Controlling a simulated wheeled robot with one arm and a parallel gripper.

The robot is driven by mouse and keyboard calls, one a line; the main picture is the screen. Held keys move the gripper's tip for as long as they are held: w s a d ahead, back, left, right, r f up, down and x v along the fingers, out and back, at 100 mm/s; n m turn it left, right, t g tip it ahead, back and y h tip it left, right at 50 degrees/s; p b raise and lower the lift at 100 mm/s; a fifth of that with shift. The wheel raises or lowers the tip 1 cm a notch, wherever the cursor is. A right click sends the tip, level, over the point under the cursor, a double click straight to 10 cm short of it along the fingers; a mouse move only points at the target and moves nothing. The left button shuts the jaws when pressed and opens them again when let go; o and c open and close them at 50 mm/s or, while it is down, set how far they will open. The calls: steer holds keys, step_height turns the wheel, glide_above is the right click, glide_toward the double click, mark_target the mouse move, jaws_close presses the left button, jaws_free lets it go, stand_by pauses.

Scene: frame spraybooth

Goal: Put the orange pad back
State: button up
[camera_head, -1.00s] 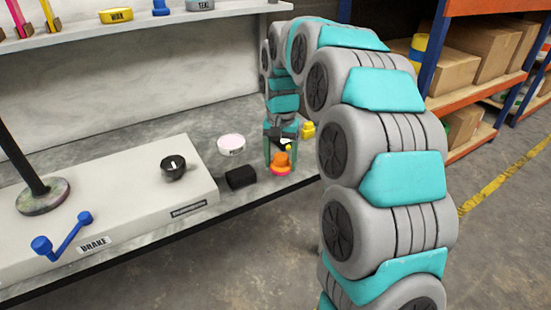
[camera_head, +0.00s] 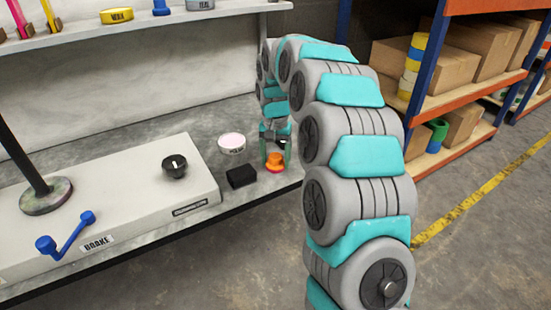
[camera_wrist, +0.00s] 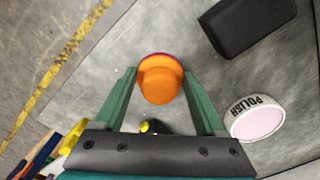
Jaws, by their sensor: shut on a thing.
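The orange pad (camera_head: 275,160) has a rounded orange top and a magenta rim below. It is at the right end of the grey bench (camera_head: 228,107), close to the front edge. My gripper (camera_head: 276,155) points down and its green fingers are shut on the pad, one on each side. In the wrist view the pad (camera_wrist: 160,82) shows between the two fingertips of my gripper (camera_wrist: 160,74). Whether the pad's underside touches the bench, I cannot tell.
A white tub marked POLISH (camera_head: 232,143) and a black block (camera_head: 241,176) are left of the pad. A low grey platform with a black knob (camera_head: 174,166) and blue crank (camera_head: 65,235) fills the bench's left. A shelf (camera_head: 140,23) hangs above; an orange rack (camera_head: 470,85) stands right.

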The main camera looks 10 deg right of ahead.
mark_target(275, 156)
steer(key=o, duration=1.2)
steer(key=shift+f, duration=0.1)
steer(key=shift+c, duration=0.2)
step_height(275, 156, up, 11)
steer(key=b, duration=0.1)
steer(key=s+n, duration=0.3)
steer(key=s, duration=1.6)
steer(key=s+f+n+g, duration=0.1)
steer(key=s+f, duration=0.3)
steer(key=s, duration=0.8)
steer(key=s+f+n, duration=0.1)
steer(key=s+f, duration=0.4)
steer(key=s, duration=0.7)
steer(key=shift+s+g, duration=0.25)
steer(key=shift+g, duration=0.15)
